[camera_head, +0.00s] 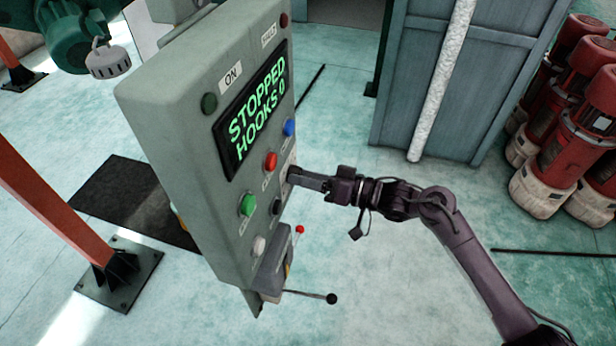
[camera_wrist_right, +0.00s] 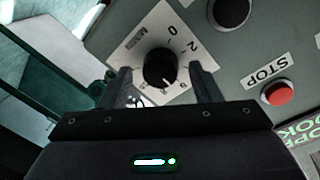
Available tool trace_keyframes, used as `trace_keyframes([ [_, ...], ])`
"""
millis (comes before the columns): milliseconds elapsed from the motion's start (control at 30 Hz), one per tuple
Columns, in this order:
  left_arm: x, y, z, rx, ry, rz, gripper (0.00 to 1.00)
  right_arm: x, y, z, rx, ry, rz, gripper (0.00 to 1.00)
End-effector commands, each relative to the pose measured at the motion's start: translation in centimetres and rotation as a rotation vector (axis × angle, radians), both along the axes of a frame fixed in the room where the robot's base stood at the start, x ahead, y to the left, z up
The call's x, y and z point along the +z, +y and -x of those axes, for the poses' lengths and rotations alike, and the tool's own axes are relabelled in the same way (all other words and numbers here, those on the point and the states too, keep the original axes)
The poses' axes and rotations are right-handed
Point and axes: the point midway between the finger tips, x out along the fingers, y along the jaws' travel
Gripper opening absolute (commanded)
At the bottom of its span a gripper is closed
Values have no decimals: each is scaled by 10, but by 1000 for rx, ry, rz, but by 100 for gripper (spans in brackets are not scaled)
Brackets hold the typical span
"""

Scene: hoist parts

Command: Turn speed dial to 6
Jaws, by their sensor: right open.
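The speed dial (camera_wrist_right: 158,66) is a round black knob on a white square plate (camera_wrist_right: 128,45) with numbers; 0 and 2 read clearly, others are partly hidden. A small light mark shows on the knob's lower edge, but I cannot tell its exact setting. My right gripper (camera_wrist_right: 160,74) is open, with one finger on each side of the knob; I cannot tell whether they touch it. In the head view my right gripper (camera_head: 294,176) is at the panel's right edge and hides the dial. My left gripper is not in view.
The grey control panel (camera_head: 180,120) has a screen (camera_head: 256,112) reading "STOPPED HOOKS 0". A red STOP button (camera_wrist_right: 277,93) and a black knob (camera_wrist_right: 231,12) are near the dial. Green (camera_head: 247,204) and blue (camera_head: 289,127) buttons and a lever (camera_head: 312,295) also stick out.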

Motion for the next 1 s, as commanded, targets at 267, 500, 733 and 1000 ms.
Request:
trace_keyframes([
  [267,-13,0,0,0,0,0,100,-3,-25,10,-1,-1,3,57],
  [500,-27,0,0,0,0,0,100,0,-61,24,-1,0,2,57],
  [733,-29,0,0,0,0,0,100,4,-73,29,0,0,0,57],
  [1000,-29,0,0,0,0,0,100,5,-73,29,0,0,0,57],
])
